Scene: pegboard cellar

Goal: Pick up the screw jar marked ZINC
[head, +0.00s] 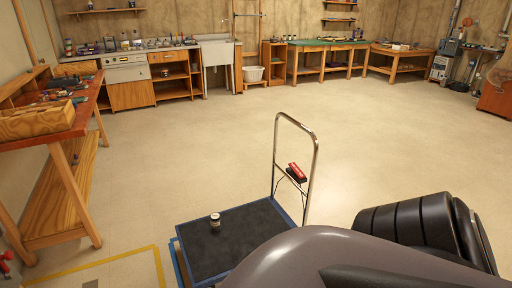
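A small jar (215,220) with a pale lid stands upright on the dark deck of a platform cart (236,238) at the bottom centre. Its label is too small to read, so I cannot tell whether it is marked ZINC. Other small jars or bottles (124,42) stand on the far counter at the back left, also too small to read. Large grey and black links of my own arm fill the lower right and hide part of the cart. Neither of my grippers shows.
The cart has a chrome handle (315,160) with a red and black device (296,173) on it. A red-topped wooden bench (60,123) with a wooden box (38,121) stands at left. Counters and green-topped tables (308,43) line the back. The middle floor is clear.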

